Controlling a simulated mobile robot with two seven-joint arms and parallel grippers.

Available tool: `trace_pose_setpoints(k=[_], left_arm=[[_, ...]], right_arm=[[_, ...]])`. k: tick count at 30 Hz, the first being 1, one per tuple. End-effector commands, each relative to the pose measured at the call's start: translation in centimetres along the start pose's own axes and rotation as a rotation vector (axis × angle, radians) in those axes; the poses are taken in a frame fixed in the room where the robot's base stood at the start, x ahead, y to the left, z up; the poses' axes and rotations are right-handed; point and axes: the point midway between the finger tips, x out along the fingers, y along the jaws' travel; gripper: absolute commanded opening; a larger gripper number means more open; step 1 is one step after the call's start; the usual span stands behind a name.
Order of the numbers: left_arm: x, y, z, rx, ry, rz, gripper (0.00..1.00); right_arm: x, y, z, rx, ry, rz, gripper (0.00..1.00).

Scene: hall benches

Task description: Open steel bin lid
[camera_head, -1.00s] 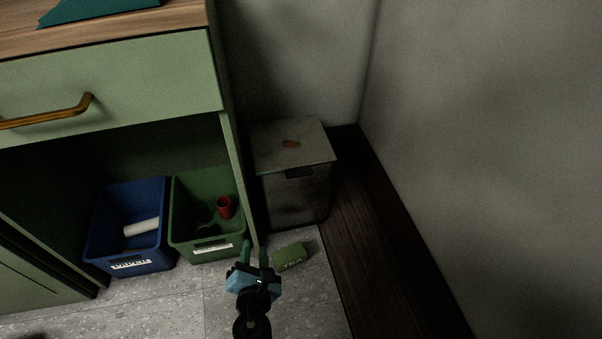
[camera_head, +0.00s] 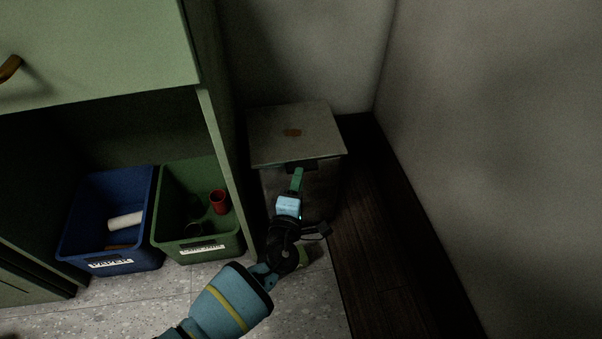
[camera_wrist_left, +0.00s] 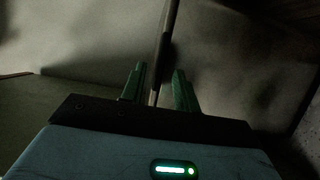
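The steel bin (camera_head: 325,192) stands on the floor in the corner, beside the green cabinet. Its flat grey lid (camera_head: 270,135) is shut and has a small orange-brown patch on top. A dark tab (camera_head: 311,166) is at the lid's front edge. My left gripper (camera_head: 297,172) is at that tab, its fingers pointing toward the bin. In the left wrist view the green fingers (camera_wrist_left: 160,70) are apart, with the thin lid edge (camera_wrist_left: 168,25) running between them. I cannot tell whether either finger touches it. My right gripper is not in view.
A blue bin (camera_head: 80,245) with a white roll and a green bin (camera_head: 165,235) with a red cup stand under the cabinet (camera_head: 100,50). A wall (camera_head: 480,140) closes the right side.

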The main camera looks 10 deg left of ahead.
Motion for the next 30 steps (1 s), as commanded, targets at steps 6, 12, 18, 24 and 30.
trace_pose_setpoints(k=[6,12,18,24,30], left_arm=[[2.7,-0.1,0.1,-0.002,0.000,0.001,0.31],[3.5,0.0,0.0,-0.003,0.000,0.000,0.31],[3.6,0.0,0.0,-0.003,0.000,-0.001,0.31],[3.5,0.0,0.0,-0.003,0.000,-0.001,0.10],[3.5,0.0,0.0,-0.003,0.000,-0.001,0.00]], right_arm=[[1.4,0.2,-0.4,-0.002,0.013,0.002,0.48],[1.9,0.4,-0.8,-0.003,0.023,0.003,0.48],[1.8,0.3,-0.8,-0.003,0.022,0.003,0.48],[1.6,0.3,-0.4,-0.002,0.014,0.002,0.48],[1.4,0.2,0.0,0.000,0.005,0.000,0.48]])
